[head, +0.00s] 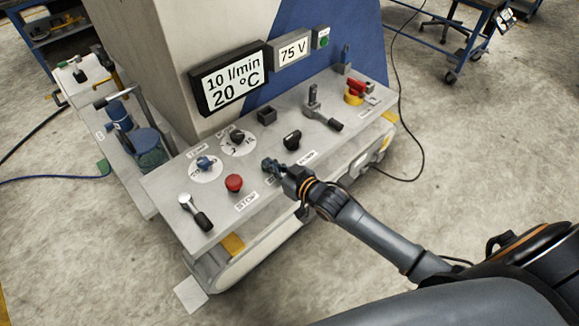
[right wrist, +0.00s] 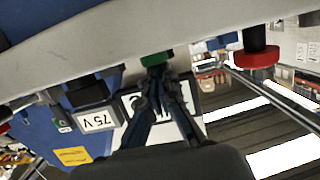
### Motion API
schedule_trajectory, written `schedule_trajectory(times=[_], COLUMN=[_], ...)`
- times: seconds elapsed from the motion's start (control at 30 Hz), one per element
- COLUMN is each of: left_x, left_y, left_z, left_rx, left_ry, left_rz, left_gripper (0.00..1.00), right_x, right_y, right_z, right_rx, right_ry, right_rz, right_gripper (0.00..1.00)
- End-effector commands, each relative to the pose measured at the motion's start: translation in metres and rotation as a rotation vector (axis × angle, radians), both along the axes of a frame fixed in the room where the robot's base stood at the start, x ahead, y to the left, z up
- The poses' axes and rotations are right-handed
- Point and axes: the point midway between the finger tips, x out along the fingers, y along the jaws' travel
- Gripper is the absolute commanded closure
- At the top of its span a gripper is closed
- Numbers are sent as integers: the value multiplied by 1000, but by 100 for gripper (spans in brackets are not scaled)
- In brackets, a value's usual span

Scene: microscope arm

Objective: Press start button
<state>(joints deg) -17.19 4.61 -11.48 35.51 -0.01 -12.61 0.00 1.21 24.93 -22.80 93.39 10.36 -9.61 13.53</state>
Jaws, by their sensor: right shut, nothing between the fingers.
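The green start button (right wrist: 155,59) shows in the right wrist view on the edge-on panel, right at my fingertips. In the head view it is hidden behind my right gripper (head: 271,166). The gripper is shut and empty, with its tips at the button's place on the control panel (head: 206,224). The fingertips of my right gripper also show in the right wrist view (right wrist: 161,78), against or very close to the button; contact cannot be told for sure. My left gripper is out of view.
The red STOP button (head: 234,183) sits left of my gripper. A black knob (head: 292,140), a dial knob (head: 237,136), a blue knob (head: 204,162) and levers (head: 199,213) stand around it. Displays (head: 234,78) rise behind the panel.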

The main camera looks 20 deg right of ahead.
Motion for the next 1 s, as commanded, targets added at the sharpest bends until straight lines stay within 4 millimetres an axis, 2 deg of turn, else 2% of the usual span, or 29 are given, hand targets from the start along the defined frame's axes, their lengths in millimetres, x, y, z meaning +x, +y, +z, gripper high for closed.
schedule_trajectory(times=[0.03,0.1,0.17,0.3,0.5,0.7,1.0], left_x=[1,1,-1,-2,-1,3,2], left_y=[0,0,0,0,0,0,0], left_z=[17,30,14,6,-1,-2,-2], left_rx=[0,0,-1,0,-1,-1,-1], left_ry=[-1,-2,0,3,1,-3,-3], left_rz=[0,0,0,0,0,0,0], left_gripper=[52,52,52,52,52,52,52], right_x=[3,8,-8,-37,-69,-82,-82], right_y=[0,0,-6,-16,-28,-33,-34], right_z=[20,38,27,36,48,54,56], right_rx=[0,2,2,2,4,5,5], right_ry=[-6,-14,-11,-15,-19,-22,-23], right_rz=[0,0,0,1,0,0,-1], right_gripper=[100,100,100,100,100,100,100])
